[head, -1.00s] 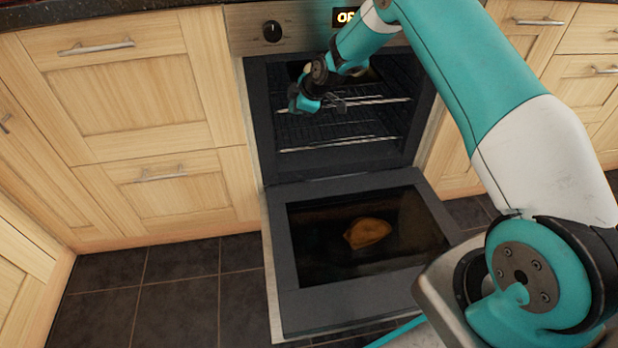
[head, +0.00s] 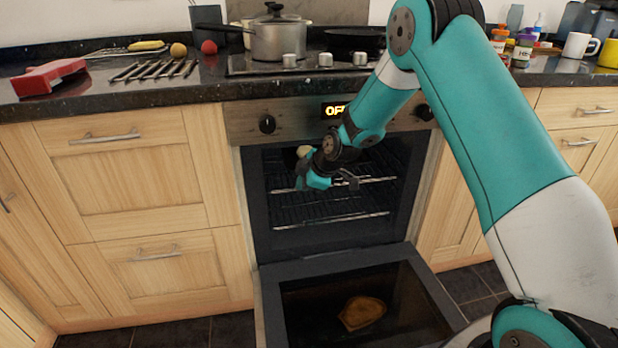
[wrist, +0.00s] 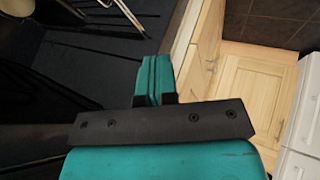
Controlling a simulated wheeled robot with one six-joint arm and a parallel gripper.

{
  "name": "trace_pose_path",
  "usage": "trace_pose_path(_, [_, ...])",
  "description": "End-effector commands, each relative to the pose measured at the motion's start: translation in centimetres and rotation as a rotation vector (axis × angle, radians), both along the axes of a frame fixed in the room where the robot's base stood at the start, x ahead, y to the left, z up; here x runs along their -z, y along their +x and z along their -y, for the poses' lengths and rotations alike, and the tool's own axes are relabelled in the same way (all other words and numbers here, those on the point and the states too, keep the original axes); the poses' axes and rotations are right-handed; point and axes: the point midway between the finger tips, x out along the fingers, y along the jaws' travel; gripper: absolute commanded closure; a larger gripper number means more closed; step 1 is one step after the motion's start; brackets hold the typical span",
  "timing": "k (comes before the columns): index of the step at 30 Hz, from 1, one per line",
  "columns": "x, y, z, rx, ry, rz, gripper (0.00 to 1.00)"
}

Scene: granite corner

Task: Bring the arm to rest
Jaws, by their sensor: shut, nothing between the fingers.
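My gripper (head: 347,180) is in front of the open oven (head: 335,215), at the height of its wire racks. In the wrist view its two teal fingers (wrist: 154,78) lie together, shut and empty. My arm bends high over the hob and comes down to the oven mouth. I cannot tell whether the gripper is just inside the cavity or just outside it.
The oven door (head: 268,300) is folded down, with a brown food-like piece (head: 362,312) showing on its glass. Above are the dark counter (head: 150,95), a steel pot (head: 278,38) and a red block (head: 48,76). Floor left of the door is clear.

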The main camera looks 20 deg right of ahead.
Motion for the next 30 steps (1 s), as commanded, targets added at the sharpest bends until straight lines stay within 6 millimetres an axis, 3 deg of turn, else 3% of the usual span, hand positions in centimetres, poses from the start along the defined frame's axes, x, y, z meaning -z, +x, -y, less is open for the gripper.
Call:
trace_pose_path(3, [-1.1, -0.7, 0.4, 0.002, 0.001, -0.001, 1.0])
trace_pose_path(10, [-1.6, -1.1, 0.5, 0.002, 0.003, -0.002, 1.0])
trace_pose_path(14, [-3.8, -2.5, -1.2, 0.019, 0.043, -0.039, 1.0])
trace_pose_path(17, [-7.4, -5.7, -4.3, 0.053, 0.11, -0.116, 1.0])
trace_pose_path(20, [-11.4, -10.9, -7.9, 0.108, 0.185, -0.232, 1.0])
trace_pose_path(24, [-15.7, -19.5, -11.5, 0.202, 0.252, -0.407, 1.0])
trace_pose_path(30, [-18.5, -29.8, -13.4, 0.326, 0.272, -0.591, 1.0])
